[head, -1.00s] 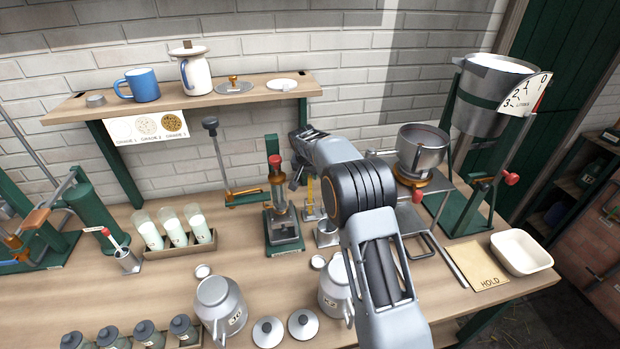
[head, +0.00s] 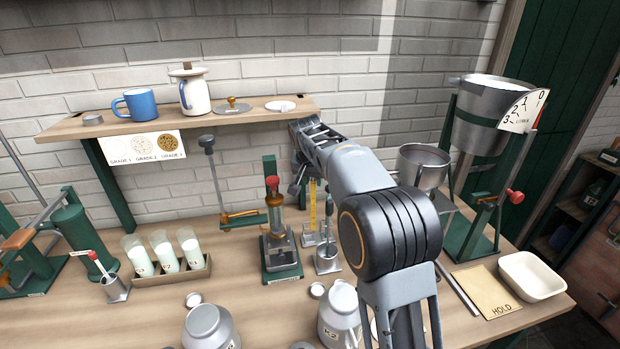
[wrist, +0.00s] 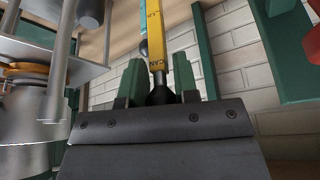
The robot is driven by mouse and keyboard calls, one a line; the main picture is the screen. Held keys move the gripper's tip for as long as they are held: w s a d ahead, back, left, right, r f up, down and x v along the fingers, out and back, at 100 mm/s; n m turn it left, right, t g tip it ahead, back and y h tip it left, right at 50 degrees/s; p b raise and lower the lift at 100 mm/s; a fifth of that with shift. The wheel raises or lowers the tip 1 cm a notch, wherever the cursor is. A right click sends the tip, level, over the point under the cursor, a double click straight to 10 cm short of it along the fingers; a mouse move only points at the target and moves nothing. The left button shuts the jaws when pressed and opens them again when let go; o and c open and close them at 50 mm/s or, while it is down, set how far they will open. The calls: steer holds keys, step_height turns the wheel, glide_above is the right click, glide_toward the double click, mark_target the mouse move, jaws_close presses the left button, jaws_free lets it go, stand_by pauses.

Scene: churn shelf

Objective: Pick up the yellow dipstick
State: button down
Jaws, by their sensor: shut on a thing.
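The yellow dipstick (head: 313,208) hangs upright below my gripper in the head view, a flat yellow strip with dark marks. In the wrist view, the dipstick (wrist: 157,45) runs away from the jaws, with its black end between the green fingers. My gripper (wrist: 158,80) is shut on that black end. In the head view my gripper (head: 308,180) is largely hidden behind my wrist. The strip's lower end is close to a small metal stand (head: 310,238); I cannot tell whether it still touches it.
A green press with a red knob (head: 279,250) is close on the left. A metal bowl (head: 422,166) is to the right. The wall shelf (head: 220,118) ends near my wrist.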

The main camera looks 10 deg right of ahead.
steer(key=s+b, duration=0.3)
steer(key=s, duration=1)
steer(key=shift+s+b, duration=0.2)
steer(key=shift+b, duration=0.2)
